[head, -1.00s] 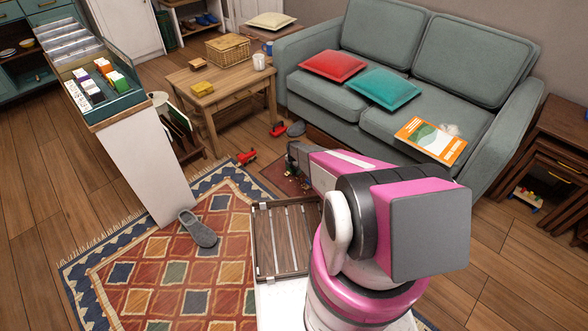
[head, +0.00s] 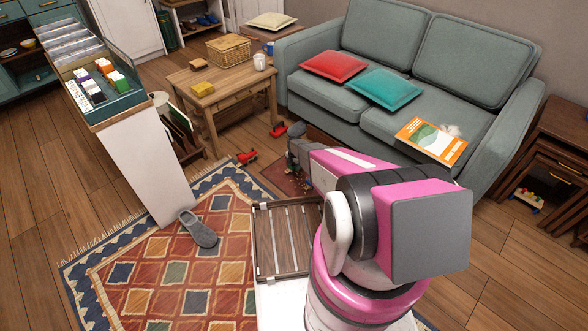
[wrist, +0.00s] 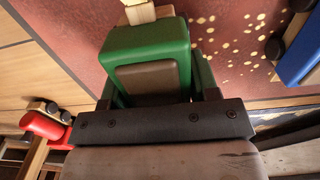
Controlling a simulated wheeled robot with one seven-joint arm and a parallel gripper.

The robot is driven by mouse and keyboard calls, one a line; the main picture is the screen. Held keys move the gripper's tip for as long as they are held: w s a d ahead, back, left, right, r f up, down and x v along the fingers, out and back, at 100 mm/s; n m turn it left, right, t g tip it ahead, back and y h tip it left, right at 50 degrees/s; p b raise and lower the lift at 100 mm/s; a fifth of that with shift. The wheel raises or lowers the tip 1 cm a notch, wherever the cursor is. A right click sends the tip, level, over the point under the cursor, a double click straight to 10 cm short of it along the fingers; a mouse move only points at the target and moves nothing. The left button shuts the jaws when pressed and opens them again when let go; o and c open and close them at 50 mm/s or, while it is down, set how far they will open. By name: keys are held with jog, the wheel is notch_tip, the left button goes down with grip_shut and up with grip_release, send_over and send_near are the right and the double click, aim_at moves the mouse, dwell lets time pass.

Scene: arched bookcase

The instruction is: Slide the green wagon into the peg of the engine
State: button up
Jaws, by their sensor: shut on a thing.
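The green wagon (wrist: 147,58), a green block with a brown panel, is close in front of my gripper (wrist: 160,92) in the wrist view. My gripper is shut on it, with the fingers partly hidden by the wagon and the dark mount. A pale wooden piece (wrist: 141,13) shows at the wagon's far end; whether they touch is unclear. A red toy vehicle part (wrist: 45,124) with dark wheels lies to the left, apart from the wagon. In the head view, my arm largely hides the gripper and wagon. I cannot tell which piece is the engine.
A blue toy piece (wrist: 301,45) with dark wheels is at the right in the wrist view. In the head view, red toys (head: 247,158) lie on the floor near the wooden table (head: 222,99). The sofa (head: 366,117) stands behind my arm. A slipper (head: 198,228) lies on the rug.

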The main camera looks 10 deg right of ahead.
jog(key=s+a+r, duration=0.5)
jog(key=a+r, duration=0.3)
jog(key=a, duration=0.2)
send_over(229, 174)
notch_tip(229, 174, down, 2)
jog(key=shift+w+f, duration=0.1)
jog(key=shift+f, duration=0.1)
jog(key=shift+f, duration=2.8)
jog(key=shift+f, duration=1.3)
jog(key=o, duration=1.1)
jog(key=shift+c, duration=0.2)
